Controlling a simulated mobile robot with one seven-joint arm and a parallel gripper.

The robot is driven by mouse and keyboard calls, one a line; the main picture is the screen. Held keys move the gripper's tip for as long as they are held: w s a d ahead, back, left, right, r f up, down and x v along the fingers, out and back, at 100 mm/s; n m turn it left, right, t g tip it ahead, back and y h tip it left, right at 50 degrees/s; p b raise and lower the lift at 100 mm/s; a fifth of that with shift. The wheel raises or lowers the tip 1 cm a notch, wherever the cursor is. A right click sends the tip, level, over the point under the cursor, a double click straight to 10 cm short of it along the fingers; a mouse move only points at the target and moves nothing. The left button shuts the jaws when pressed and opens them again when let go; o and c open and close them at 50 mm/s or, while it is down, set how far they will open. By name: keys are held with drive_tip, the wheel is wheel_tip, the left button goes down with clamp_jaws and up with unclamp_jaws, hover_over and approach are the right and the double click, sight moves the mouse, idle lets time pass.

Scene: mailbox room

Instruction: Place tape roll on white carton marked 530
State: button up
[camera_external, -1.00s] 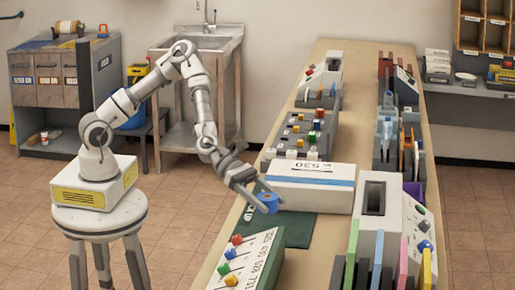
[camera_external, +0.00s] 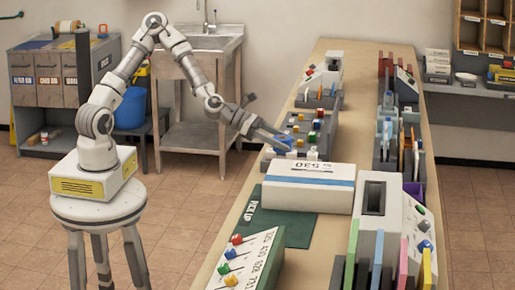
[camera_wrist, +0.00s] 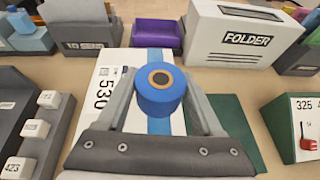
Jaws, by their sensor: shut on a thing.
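The blue tape roll (camera_wrist: 160,97), with an orange-brown core ring, is held between the two fingers of my gripper (camera_wrist: 160,88) in the wrist view. It shows as a small blue shape (camera_external: 283,142) in the external view, where my gripper (camera_external: 281,140) is raised beyond the far side of the white carton. The white carton marked 530 (camera_external: 320,178) lies on the table, with a blue stripe along its side. In the wrist view the carton (camera_wrist: 101,118) lies below and behind the roll, partly hidden by roll and fingers. The roll looks apart from the carton.
A green pickup mat (camera_external: 290,232) lies in front of the carton. A grey block with coloured and white knobs (camera_external: 322,122) stands beyond it. A white folder box (camera_wrist: 235,38) is near the carton, and a numbered switch panel (camera_external: 245,262) sits at the front.

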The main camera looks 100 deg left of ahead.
hover_over(294, 168)
wheel_tip(294, 168, down, 5)
drive_tip(key=shift+d, duration=0.1)
drive_tip(key=shift+f+b, duration=0.45)
drive_tip(key=shift+f, duration=1.45)
drive_tip(key=shift+f, duration=0.2)
drive_tip(key=o, duration=1.4)
drive_tip(key=shift+c, duration=0.2)
drive_tip(key=shift+r, duration=0.1)
